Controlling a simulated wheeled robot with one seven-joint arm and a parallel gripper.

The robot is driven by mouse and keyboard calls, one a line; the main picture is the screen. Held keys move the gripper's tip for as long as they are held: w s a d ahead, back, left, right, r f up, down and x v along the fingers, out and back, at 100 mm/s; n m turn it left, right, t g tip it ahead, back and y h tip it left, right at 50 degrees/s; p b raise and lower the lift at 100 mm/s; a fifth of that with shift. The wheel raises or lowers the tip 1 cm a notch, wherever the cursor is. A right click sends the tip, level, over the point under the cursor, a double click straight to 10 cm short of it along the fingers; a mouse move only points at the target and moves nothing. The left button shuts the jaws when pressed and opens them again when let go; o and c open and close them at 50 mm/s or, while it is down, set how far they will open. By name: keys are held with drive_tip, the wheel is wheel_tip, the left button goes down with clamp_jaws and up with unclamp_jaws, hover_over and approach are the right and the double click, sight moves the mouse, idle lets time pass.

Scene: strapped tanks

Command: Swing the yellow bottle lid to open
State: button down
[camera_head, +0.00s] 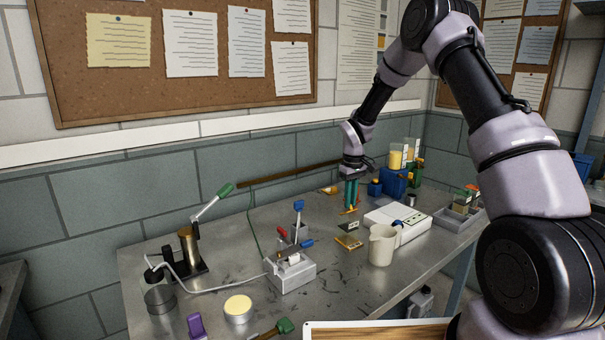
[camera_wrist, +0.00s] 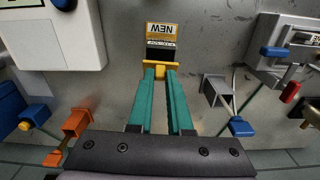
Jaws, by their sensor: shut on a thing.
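My gripper (camera_wrist: 160,75) has two green fingers, pointing down at the table. They are shut on a small yellow tab (camera_wrist: 160,69) at the near edge of a yellow-framed piece (camera_wrist: 174,27) with a "NEW" label and a dark band. I take this yellow piece for the lid; the bottle's body is not clear. In the head view my gripper (camera_head: 351,207) is over the back of the table, with a bit of yellow at its fingertips. A yellow-based item with a dark upright flap (camera_head: 348,241) sits just in front of it.
A white device (camera_head: 397,216) and a beige jug (camera_head: 382,245) stand right of the gripper. A grey lever box (camera_head: 290,272) is to the left. Blue containers (camera_head: 393,183) stand behind at the right. A grey bracket (camera_wrist: 216,91) is close beside the fingers.

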drive_tip(key=shift+a, duration=0.1)
drive_tip(key=shift+w+a+g+h, duration=0.3)
drive_tip(key=shift+w+g, duration=0.15)
drive_tip(key=shift+g, duration=0.15)
drive_tip(key=shift+w+a+r+g+h, duration=0.25)
drive_tip(key=shift+w+g+h, duration=0.35)
drive_tip(key=shift+g, duration=0.3)
drive_tip(key=shift+s, duration=0.1)
drive_tip(key=shift+w+a+f+g+h, duration=0.15)
drive_tip(key=shift+w+a+g+h, duration=0.15)
drive_tip(key=shift+w+g, duration=0.1)
drive_tip(key=c, duration=0.8)
unclamp_jaws()
drive_tip(key=shift+d, duration=0.1)
drive_tip(key=shift+o, duration=0.2)
drive_tip(key=shift+r, duration=0.2)
